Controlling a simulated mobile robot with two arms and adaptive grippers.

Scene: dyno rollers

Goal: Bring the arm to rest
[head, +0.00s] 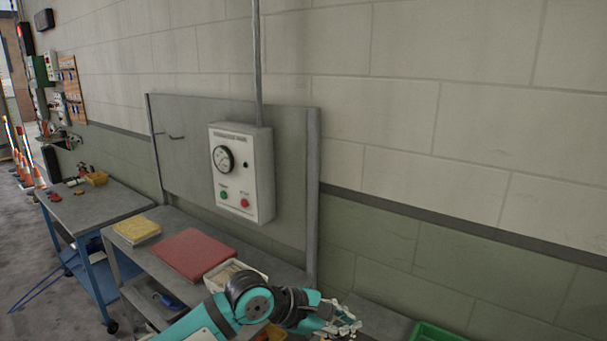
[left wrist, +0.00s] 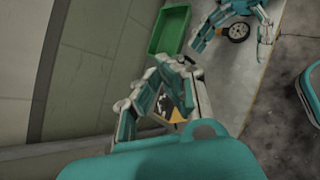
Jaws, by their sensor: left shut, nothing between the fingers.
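My left gripper (head: 342,322) is at the bottom of the head view, at the end of my teal arm, in front of the bench by the wall. In the left wrist view its fingers (left wrist: 165,88) are closed together with nothing held between them. My right gripper (left wrist: 237,28) shows at the top of the left wrist view, with its two teal-tipped fingers spread apart. A dark round wheel-like part (left wrist: 237,32) appears between those fingers, apart from them as far as I can see. The right gripper is outside the head view.
A grey control box (head: 241,172) with a dial and two buttons is on the wall panel. A red mat (head: 195,254), a yellow block (head: 137,230) and a pale tray (head: 236,270) lie on the bench. A green bin (head: 437,333) is at the lower right. A blue cart (head: 90,213) stands left.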

